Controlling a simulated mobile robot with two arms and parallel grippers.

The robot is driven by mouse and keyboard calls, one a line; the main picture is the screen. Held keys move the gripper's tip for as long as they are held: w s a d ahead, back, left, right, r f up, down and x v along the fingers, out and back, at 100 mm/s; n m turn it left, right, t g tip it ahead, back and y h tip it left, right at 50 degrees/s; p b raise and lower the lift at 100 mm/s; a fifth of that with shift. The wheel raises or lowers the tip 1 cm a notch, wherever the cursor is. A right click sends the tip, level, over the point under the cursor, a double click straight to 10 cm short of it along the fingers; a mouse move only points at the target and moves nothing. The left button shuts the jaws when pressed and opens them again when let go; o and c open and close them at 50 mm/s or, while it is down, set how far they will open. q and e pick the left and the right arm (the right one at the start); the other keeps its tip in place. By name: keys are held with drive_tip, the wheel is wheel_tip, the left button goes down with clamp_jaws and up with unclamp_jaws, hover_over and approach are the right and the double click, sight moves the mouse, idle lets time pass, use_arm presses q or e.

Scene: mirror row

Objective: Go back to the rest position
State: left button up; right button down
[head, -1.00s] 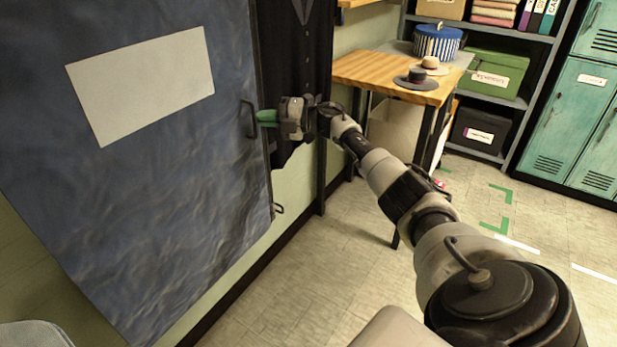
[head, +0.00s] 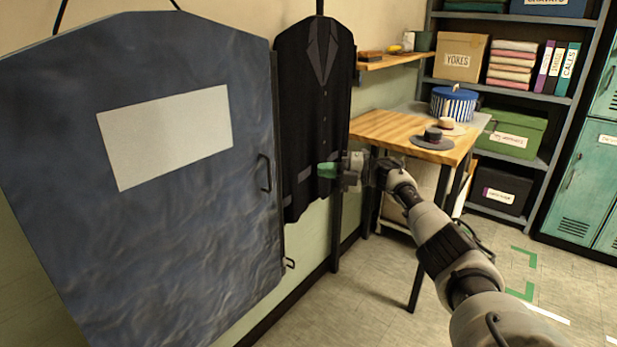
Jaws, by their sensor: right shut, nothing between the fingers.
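My right gripper (head: 327,170), with green fingertips, is shut and empty. It points left in front of the lower part of a dark jacket shape (head: 308,110) on the wall. The blue panel door (head: 205,235) with a blank pale sheet stands to its left. The gripper is apart from the door's dark handle (head: 265,172). My right arm reaches in from the lower right, past the wooden table. My left gripper is out of view.
A wooden table (head: 385,126) with two brimmed hats and a striped blue hatbox (head: 453,104) stands right of the gripper. Behind it is a shelf with boxes, folded cloths and binders. Teal lockers (head: 588,190) stand at the right. Floor in the lower middle is clear.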

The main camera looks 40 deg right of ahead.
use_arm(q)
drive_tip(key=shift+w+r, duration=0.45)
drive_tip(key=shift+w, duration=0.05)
use_arm(e)
drive_tip(key=shift+s+d, duration=0.35)
drive_tip(key=shift+d, duration=0.35)
